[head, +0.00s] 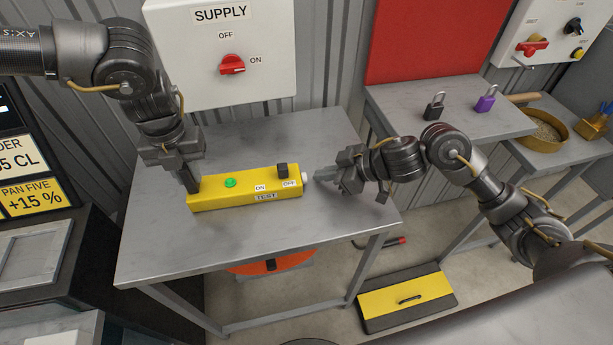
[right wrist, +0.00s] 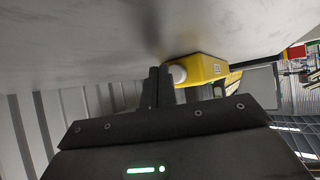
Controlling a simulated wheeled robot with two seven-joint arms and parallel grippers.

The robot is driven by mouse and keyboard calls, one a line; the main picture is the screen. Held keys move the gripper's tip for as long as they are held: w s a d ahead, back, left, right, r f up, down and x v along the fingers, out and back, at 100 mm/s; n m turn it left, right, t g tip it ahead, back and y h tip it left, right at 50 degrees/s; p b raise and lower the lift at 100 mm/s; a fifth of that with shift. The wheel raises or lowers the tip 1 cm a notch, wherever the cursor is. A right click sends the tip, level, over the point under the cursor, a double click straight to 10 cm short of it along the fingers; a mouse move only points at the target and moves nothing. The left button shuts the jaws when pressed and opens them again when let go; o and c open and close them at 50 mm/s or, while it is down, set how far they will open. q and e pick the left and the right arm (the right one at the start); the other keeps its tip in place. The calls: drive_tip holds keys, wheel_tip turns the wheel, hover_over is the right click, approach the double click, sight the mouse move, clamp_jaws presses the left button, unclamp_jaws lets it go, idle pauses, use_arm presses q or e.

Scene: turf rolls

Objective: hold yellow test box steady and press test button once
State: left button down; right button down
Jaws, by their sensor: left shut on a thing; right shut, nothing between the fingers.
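The yellow test box (head: 230,199) lies on the grey metal table, with a green lamp or button (head: 230,183), a black switch knob (head: 282,170) and ON, OFF and TEST labels. A white round button (head: 304,175) is on its right end. My left gripper (head: 191,184) points down at the box's left end, shut on it. My right gripper (head: 317,177) is shut and empty, its tips facing the white button with a small gap. In the right wrist view, the fingers (right wrist: 158,75) are beside the white button (right wrist: 179,74) and yellow box (right wrist: 208,68); exact contact is hard to judge.
The table (head: 160,245) is otherwise clear. A SUPPLY panel (head: 265,80) with a red rotary switch (head: 232,64) hangs behind it. A side table (head: 460,100) at right holds a black padlock (head: 434,106) and a purple padlock (head: 486,104).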

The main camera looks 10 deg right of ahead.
drive_tip(key=shift+s+d, duration=0.15)
drive_tip(key=shift+d, duration=2.35)
use_arm(q)
drive_tip(key=c, duration=1.2)
unclamp_jaws()
drive_tip(key=shift+o, duration=0.2)
